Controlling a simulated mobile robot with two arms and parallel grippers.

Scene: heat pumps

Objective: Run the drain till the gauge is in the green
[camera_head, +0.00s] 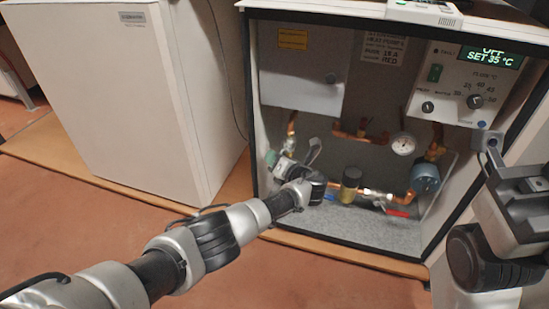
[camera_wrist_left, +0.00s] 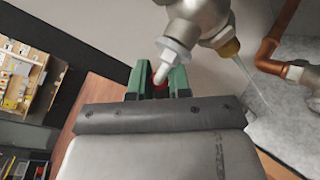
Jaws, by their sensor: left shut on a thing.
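The round white gauge (camera_head: 403,143) sits on the copper pipework inside the open cabinet; its needle and any green band are too small to read. My left gripper (camera_head: 271,158) reaches into the cabinet's left side.
The control panel (camera_head: 465,85) reads OFF, SET 35 °C. A red-handled valve (camera_head: 398,212), a blue pump (camera_head: 425,178) and a brass-and-black fitting (camera_head: 350,184) are on the lower pipes. A white cabinet (camera_head: 110,90) stands left. Open floor lies in front.

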